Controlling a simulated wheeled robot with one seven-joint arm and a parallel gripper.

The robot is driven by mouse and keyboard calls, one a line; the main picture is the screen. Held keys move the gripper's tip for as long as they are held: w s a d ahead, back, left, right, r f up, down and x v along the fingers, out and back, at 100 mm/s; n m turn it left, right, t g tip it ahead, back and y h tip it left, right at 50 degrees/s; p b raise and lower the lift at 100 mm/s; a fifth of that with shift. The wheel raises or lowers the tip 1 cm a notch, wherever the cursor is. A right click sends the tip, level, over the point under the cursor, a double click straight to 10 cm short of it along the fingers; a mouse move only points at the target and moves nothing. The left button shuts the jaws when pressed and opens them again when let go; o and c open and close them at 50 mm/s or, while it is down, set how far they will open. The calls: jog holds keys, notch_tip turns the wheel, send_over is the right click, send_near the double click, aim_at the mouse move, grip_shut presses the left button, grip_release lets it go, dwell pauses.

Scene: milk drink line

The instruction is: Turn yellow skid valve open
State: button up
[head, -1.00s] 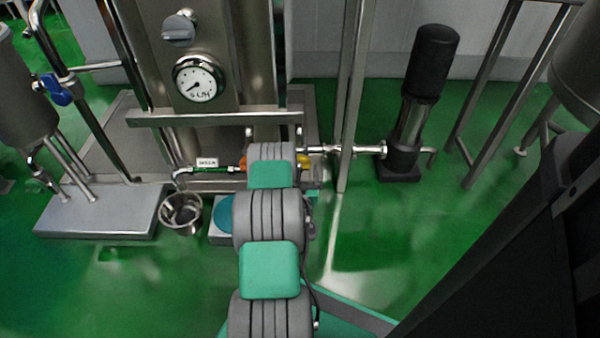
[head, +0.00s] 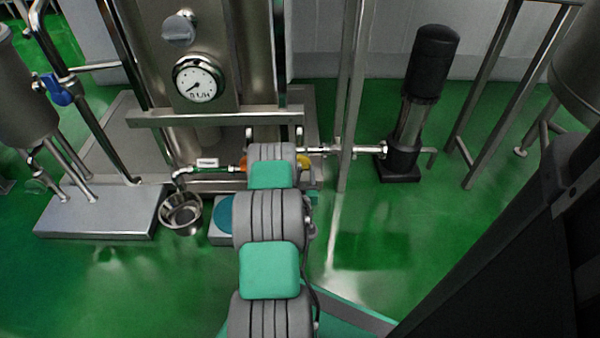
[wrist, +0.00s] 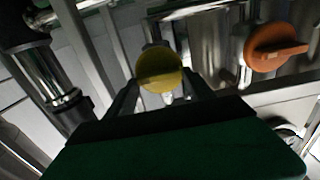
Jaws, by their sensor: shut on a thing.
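The yellow skid valve (wrist: 160,68) shows in the wrist view as a round yellow handle between the two dark fingers of my gripper (wrist: 162,88). The fingers are shut on it. In the head view only a small yellow piece of the valve (head: 304,161) shows at the right of my arm's end. My arm hides the gripper and most of the handle there. How far the handle is turned cannot be told.
An orange handle (wrist: 275,47) is to the right of the yellow one in the wrist view. A steel skid with a round gauge (head: 199,79) stands behind. A steel post (head: 350,100) and a black pump (head: 416,110) stand to the right. A steel bowl (head: 180,212) is at the left.

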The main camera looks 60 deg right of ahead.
jog(key=shift+n, duration=0.4)
jog(key=n, duration=0.3)
jog(key=shift+n, duration=0.4)
jog(key=n, duration=0.4)
jog(key=shift+w+f+n, duration=0.1)
jog(key=shift+f+n, duration=0.05)
jog(key=shift+n, duration=0.15)
jog(key=n+b, duration=0.1)
jog(key=n, duration=0.7)
jog(key=shift+f+n, duration=0.15)
jog(key=shift+n, duration=0.15)
jog(key=shift+b, duration=0.3)
jog(key=o, duration=1.4)
jog(key=shift+w+a, duration=0.1)
